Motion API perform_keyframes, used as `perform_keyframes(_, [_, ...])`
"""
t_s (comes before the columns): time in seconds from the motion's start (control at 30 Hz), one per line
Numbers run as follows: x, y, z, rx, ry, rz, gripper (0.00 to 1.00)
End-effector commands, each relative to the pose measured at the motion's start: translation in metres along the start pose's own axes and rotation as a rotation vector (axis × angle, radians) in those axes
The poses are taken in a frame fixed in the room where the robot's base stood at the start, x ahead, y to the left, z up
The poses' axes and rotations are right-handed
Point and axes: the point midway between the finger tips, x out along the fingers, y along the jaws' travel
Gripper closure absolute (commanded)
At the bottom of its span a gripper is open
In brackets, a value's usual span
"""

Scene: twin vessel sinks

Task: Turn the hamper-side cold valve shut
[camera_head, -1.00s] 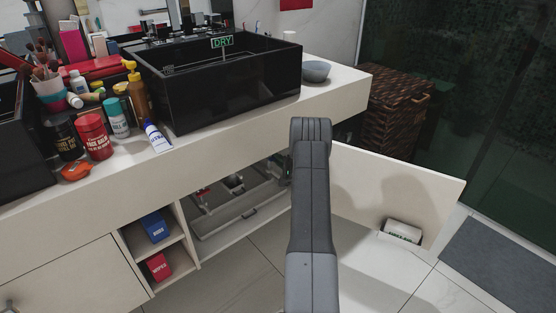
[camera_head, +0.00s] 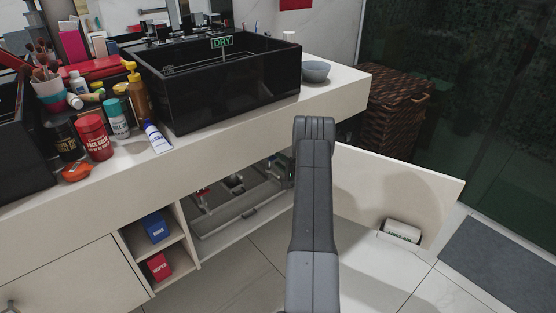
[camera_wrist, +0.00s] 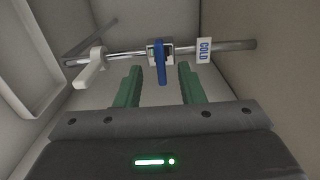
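In the wrist view a blue valve handle (camera_wrist: 160,62) sits on a horizontal metal pipe (camera_wrist: 125,56), beside a white tag reading COLD (camera_wrist: 204,50). The blue handle points down from the pipe, toward me. My gripper (camera_wrist: 160,86) is open, its two green fingers on either side of the handle's lower end, with gaps on both sides. I cannot tell how far the fingertips are from it in depth. In the head view my gripper (camera_head: 284,168) shows only partly inside the open cabinet under the right-hand black sink (camera_head: 225,88); my arm hides much of it.
A white lever (camera_wrist: 91,70) sits on the pipe to the left. Cabinet walls close in on both sides. The open cabinet door (camera_head: 390,190) stands right of my arm. A wicker hamper (camera_head: 395,110) stands beyond the counter. Bottles (camera_head: 118,118) crowd the counter at left.

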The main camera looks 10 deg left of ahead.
Motion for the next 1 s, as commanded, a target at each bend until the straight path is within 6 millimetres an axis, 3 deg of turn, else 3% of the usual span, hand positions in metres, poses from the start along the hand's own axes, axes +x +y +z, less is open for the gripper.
perform_keyframes(0.3, [-0.074, -0.003, -0.001, 0.004, 0.005, 0.002, 0.65])
perform_keyframes(0.5, [-0.108, -0.002, -0.001, 0.002, 0.003, 0.001, 0.65])
perform_keyframes(0.7, [-0.121, -0.001, 0.000, 0.000, 0.001, -0.001, 0.65])
perform_keyframes(1.0, [-0.122, 0.000, 0.000, 0.000, 0.001, -0.001, 0.65])
